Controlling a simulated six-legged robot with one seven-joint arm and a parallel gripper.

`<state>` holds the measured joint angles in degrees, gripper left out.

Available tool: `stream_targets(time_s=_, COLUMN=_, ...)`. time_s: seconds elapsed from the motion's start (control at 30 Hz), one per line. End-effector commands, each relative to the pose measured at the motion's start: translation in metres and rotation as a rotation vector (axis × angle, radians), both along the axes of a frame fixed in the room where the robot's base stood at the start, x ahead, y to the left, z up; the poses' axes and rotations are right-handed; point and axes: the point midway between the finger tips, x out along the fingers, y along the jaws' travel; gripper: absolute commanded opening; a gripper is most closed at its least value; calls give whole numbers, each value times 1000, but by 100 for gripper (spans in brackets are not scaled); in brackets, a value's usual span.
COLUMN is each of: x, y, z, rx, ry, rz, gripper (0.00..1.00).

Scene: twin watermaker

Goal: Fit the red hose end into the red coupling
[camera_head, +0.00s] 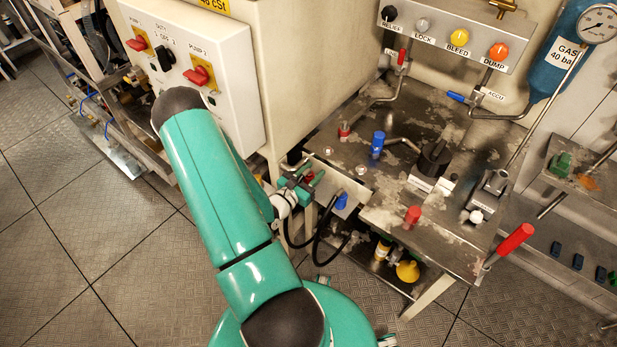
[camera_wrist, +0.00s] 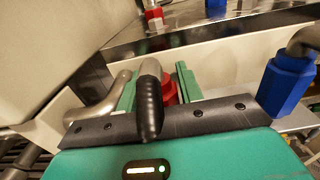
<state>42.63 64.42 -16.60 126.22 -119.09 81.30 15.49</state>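The red hose end (camera_wrist: 170,88) sits between the green fingers of my gripper (camera_wrist: 158,88) in the wrist view, with its black hose (camera_wrist: 149,100) bending over the front and hiding part of it. The fingers appear closed on it. In the head view my gripper (camera_head: 296,186) is beside the bench's near left corner, with a bit of red (camera_head: 316,178) at the fingers. A red coupling (camera_head: 344,130) stands on the bench top, farther back and to the right of my gripper. In the wrist view it is at the top (camera_wrist: 153,15), apart from the hose end.
A blue hose end (camera_head: 341,200) is close to the right of my gripper, also in the wrist view (camera_wrist: 287,82). A blue fitting (camera_head: 377,143) and red cap (camera_head: 412,214) stand on the bench. A switch cabinet (camera_head: 195,65) rises at left. A bent metal pipe (camera_wrist: 98,115) is near the fingers.

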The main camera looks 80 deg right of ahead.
Motion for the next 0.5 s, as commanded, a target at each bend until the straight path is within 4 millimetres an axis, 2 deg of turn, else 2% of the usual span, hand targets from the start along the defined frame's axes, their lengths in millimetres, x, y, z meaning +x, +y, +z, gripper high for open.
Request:
stream_targets(time_s=0.17, x=0, y=0, z=0, rx=0, ry=0, rz=0, gripper=34)
stream_targets(time_s=0.3, x=0, y=0, z=0, rx=0, ry=0, rz=0, gripper=7)
stream_targets(time_s=0.5, x=0, y=0, z=0, rx=-1, ry=0, rz=0, gripper=6)
